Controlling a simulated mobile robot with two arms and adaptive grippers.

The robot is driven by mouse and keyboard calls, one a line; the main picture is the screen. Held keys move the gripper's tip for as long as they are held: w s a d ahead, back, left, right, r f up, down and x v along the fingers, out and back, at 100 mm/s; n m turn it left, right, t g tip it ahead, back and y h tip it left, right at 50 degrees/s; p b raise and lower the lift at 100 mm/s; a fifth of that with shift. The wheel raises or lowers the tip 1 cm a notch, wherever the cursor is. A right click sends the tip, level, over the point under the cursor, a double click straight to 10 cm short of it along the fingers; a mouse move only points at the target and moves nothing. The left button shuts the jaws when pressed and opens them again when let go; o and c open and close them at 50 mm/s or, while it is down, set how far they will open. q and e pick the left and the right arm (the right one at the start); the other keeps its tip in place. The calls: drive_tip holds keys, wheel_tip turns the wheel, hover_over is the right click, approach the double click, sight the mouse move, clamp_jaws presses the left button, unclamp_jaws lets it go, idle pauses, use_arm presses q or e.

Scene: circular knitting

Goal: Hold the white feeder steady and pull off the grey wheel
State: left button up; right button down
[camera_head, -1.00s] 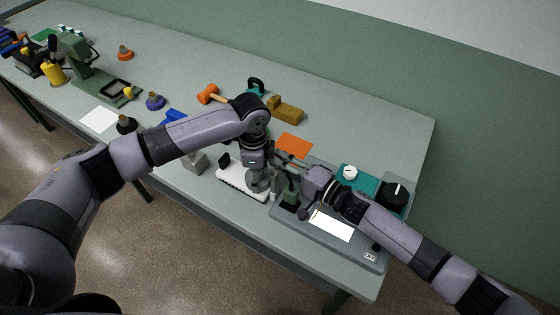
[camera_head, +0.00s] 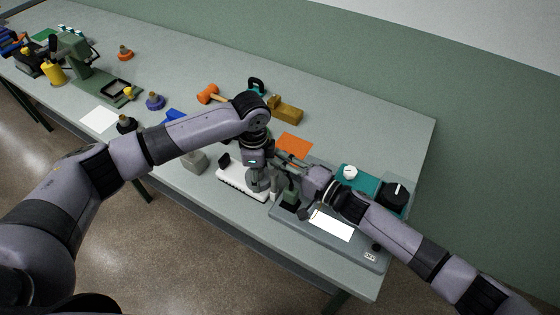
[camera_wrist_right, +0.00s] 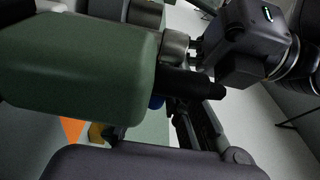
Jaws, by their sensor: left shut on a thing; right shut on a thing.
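The white feeder (camera_head: 232,176) lies near the front edge of the table in the head view, left of the grey machine plate. My left gripper (camera_head: 258,182) points down over its right end and is shut; its fingertips overlap the feeder there. My right gripper (camera_head: 277,181) reaches in from the right, shut, close beside the left one. The grey wheel is not clear in the head view, where the grippers crowd it. In the right wrist view, a short grey cylinder (camera_wrist_right: 175,48) shows between a large green block (camera_wrist_right: 85,65) and dark gripper parts; it may be the wheel.
An orange sheet (camera_head: 294,145), a tan block (camera_head: 287,110) and an orange mallet (camera_head: 208,94) lie behind. A grey block (camera_head: 195,162) stands left of the feeder.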

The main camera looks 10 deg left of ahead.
use_arm(q)
drive_tip(key=shift+r, duration=1.7)
use_arm(e)
drive_tip(key=shift+s+d+f, duration=0.1)
drive_tip(key=shift+s+f, duration=0.1)
drive_tip(key=shift+f, duration=0.4)
use_arm(q)
drive_tip(key=shift+r, duration=0.6)
drive_tip(key=shift+w+r, duration=0.1)
drive_tip(key=shift+r, duration=0.55)
drive_tip(key=shift+c, duration=0.5)
drive_tip(key=shift+w+r, duration=0.15)
drive_tip(key=shift+r, duration=0.65)
clamp_jaws()
use_arm(e)
drive_tip(key=shift+w, duration=0.15)
use_arm(q)
drive_tip(key=shift+d+r, duration=0.1)
drive_tip(key=shift+r, duration=1.45)
use_arm(e)
drive_tip(key=shift+d, duration=0.1)
drive_tip(key=c, duration=1.8)
unclamp_jaws()
drive_tip(key=shift+r, duration=0.15)
